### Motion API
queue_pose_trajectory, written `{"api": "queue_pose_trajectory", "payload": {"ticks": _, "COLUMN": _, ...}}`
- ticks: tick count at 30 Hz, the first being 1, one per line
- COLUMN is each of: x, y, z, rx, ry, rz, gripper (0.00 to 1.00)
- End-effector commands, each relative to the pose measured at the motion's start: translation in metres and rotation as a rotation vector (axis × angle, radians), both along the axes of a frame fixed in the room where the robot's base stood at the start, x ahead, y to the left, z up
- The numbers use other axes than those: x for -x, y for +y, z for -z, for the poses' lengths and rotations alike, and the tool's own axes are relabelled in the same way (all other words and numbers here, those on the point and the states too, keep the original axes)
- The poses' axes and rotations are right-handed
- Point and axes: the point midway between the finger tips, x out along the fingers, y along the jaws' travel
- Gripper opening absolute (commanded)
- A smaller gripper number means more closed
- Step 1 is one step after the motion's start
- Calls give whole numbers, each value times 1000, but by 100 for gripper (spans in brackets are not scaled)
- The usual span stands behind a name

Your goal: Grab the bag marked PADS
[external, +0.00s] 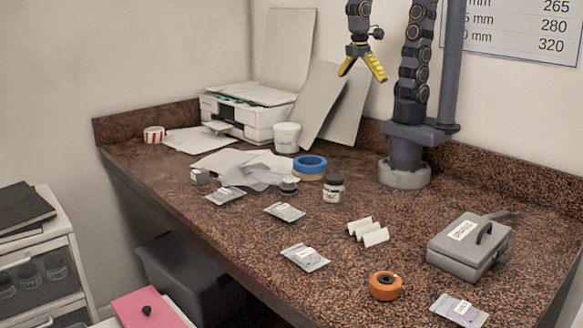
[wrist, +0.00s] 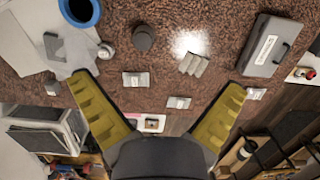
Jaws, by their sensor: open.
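Several small grey bags with white labels lie flat on the brown speckled counter. In the external view one is at the front right (external: 459,310), one at the front middle (external: 304,257), one further back (external: 284,212) and one by the papers (external: 225,196). Their labels are too small to read, so I cannot tell which is marked PADS. In the wrist view, bags show between my fingers (wrist: 136,79) (wrist: 178,103) and beside the right finger (wrist: 255,94). My gripper (external: 362,74) is open and empty, high above the counter; its yellow fingers (wrist: 158,82) are wide apart.
A grey labelled case (external: 470,243) stands at the right. An orange roll (external: 385,286), a folded pale strip (external: 368,232), a jar (external: 333,188) and blue tape (external: 310,164) are on the counter (external: 240,240). A printer (external: 245,112) and loose papers fill the back left.

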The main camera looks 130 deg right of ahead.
Motion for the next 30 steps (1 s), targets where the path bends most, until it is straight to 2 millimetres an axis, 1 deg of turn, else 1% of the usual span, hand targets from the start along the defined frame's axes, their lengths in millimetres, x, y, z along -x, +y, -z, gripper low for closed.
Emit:
{"api": "queue_pose_trajectory", "payload": {"ticks": 1, "x": -23, "y": -7, "z": 3, "rx": -4, "ry": -1, "rz": 2, "gripper": 100}}
{"api": "queue_pose_trajectory", "payload": {"ticks": 2, "x": -34, "y": -11, "z": 6, "rx": -6, "ry": -3, "rz": -1, "gripper": 100}}
{"api": "queue_pose_trajectory", "payload": {"ticks": 3, "x": -51, "y": -17, "z": 8, "rx": -8, "ry": -12, "rz": -3, "gripper": 100}}
{"api": "queue_pose_trajectory", "payload": {"ticks": 5, "x": -74, "y": -27, "z": 14, "rx": -10, "ry": -19, "rz": -7, "gripper": 100}}
{"api": "queue_pose_trajectory", "payload": {"ticks": 6, "x": -90, "y": -34, "z": 19, "rx": -12, "ry": -25, "rz": -10, "gripper": 100}}
{"api": "queue_pose_trajectory", "payload": {"ticks": 8, "x": -112, "y": -46, "z": 28, "rx": -15, "ry": -34, "rz": -14, "gripper": 100}}
{"api": "queue_pose_trajectory", "payload": {"ticks": 9, "x": -127, "y": -54, "z": 34, "rx": -15, "ry": -41, "rz": -16, "gripper": 100}}
{"api": "queue_pose_trajectory", "payload": {"ticks": 11, "x": -148, "y": -67, "z": 45, "rx": -16, "ry": -51, "rz": -19, "gripper": 100}}
{"api": "queue_pose_trajectory", "payload": {"ticks": 15, "x": -191, "y": -100, "z": 77, "rx": -17, "ry": -67, "rz": -27, "gripper": 100}}
{"api": "queue_pose_trajectory", "payload": {"ticks": 17, "x": -208, "y": -116, "z": 92, "rx": -16, "ry": -77, "rz": -29, "gripper": 100}}
{"api": "queue_pose_trajectory", "payload": {"ticks": 18, "x": -217, "y": -127, "z": 104, "rx": -16, "ry": -78, "rz": -31, "gripper": 100}}
{"api": "queue_pose_trajectory", "payload": {"ticks": 19, "x": -224, "y": -135, "z": 112, "rx": -14, "ry": -85, "rz": -32, "gripper": 100}}
{"api": "queue_pose_trajectory", "payload": {"ticks": 22, "x": -244, "y": -163, "z": 144, "rx": -11, "ry": -95, "rz": -37, "gripper": 100}}
{"api": "queue_pose_trajectory", "payload": {"ticks": 24, "x": -254, "y": -181, "z": 167, "rx": -7, "ry": -102, "rz": -39, "gripper": 100}}
{"api": "queue_pose_trajectory", "payload": {"ticks": 27, "x": -265, "y": -204, "z": 194, "rx": -1, "ry": -113, "rz": -44, "gripper": 100}}
{"api": "queue_pose_trajectory", "payload": {"ticks": 30, "x": -270, "y": -221, "z": 216, "rx": 4, "ry": -120, "rz": -48, "gripper": 100}}
